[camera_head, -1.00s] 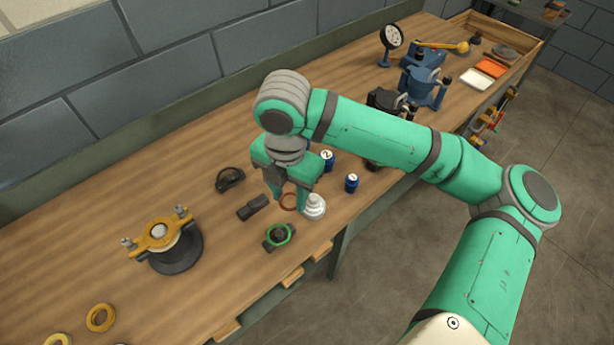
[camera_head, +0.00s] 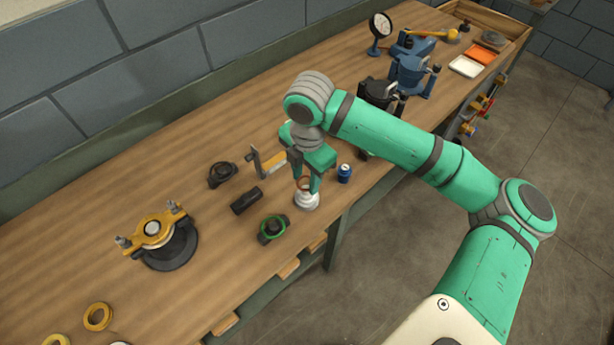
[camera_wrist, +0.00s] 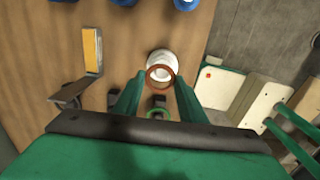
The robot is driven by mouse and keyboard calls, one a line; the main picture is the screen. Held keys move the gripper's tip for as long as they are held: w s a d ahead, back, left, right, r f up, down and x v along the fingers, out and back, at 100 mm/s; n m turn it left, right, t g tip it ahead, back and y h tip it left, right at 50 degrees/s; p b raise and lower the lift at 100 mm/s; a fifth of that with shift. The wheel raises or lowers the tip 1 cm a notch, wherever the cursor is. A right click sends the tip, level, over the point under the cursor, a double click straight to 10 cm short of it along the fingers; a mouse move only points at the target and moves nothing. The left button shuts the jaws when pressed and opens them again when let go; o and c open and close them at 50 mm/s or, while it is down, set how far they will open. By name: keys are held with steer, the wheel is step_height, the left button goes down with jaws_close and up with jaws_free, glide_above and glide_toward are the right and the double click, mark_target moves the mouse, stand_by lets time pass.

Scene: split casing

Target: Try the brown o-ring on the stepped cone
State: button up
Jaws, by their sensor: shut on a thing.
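The brown o-ring (camera_head: 303,182) is between the fingertips of my gripper (camera_head: 306,188), which is shut on it. It also shows in the wrist view (camera_wrist: 149,76), spanning from finger to finger. The white stepped cone (camera_head: 307,202) stands on the bench directly below the fingers. In the wrist view the cone (camera_wrist: 162,59) shows partly through and beyond the ring, so the two overlap but are not clearly centred. I cannot tell whether the ring touches the cone.
A black part with a green ring (camera_head: 271,229) and a black block (camera_head: 246,201) lie left of the cone. A caliper-like tool with a yellow bar (camera_head: 270,166) stands behind. A blue can (camera_head: 344,173) is close on the right. The bench's front edge is near.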

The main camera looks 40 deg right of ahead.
mark_target(307, 186)
steer(key=shift+f, duration=0.1)
steer(key=shift+s+f, duration=0.1)
steer(key=shift+f, duration=0.7)
steer(key=shift+f, duration=0.75)
stand_by(1.1)
steer(key=o, duration=1.1)
steer(key=shift+r, duration=4.45)
